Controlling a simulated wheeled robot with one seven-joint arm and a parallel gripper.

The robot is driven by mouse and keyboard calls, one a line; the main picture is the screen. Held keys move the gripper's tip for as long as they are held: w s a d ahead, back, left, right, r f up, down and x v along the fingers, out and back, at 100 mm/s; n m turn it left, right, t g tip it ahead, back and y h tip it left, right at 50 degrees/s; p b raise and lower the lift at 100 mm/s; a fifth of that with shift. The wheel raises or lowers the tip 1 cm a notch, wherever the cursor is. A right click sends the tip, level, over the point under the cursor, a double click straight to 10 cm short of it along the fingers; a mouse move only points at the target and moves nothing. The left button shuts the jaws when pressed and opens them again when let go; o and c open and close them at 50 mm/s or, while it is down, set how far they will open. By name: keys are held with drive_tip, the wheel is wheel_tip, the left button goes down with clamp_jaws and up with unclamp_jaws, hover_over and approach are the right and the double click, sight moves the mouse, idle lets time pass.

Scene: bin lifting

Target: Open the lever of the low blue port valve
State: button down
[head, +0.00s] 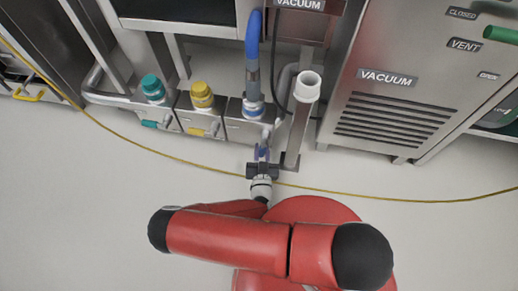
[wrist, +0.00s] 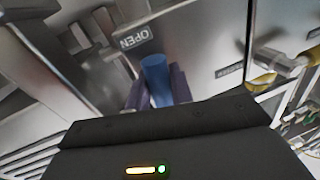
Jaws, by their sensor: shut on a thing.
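The blue port valve is the right-hand box (head: 242,130) in the low row of three steel boxes, with a blue hose fitting on its top. Its blue lever (wrist: 157,80) stands between my gripper's fingers in the wrist view, beside an OPEN label (wrist: 135,40) on the steel face. The lever (head: 263,141) also shows small in the head view, in front of the box. My gripper (head: 262,158) is shut on the lever; in the wrist view the two fingers (wrist: 157,92) flank it. The lever's lower end is hidden behind the gripper body.
Teal (head: 153,88) and yellow (head: 201,95) capped ports stand to the left, with their own levers low in front. A white-topped pipe (head: 306,88) stands close to the right. A vented VACUUM cabinet (head: 395,110) is further right. A yellow cord (head: 420,201) crosses the open floor.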

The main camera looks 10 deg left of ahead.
drive_tip(key=shift+d+n, duration=0.4)
drive_tip(key=shift+n, duration=0.3)
drive_tip(key=c, duration=1.3)
unclamp_jaws()
wheel_tip(320, 180, up, 20)
drive_tip(key=p, duration=1.6)
drive_tip(key=shift+p, duration=0.3)
drive_tip(key=shift+s, duration=0.1)
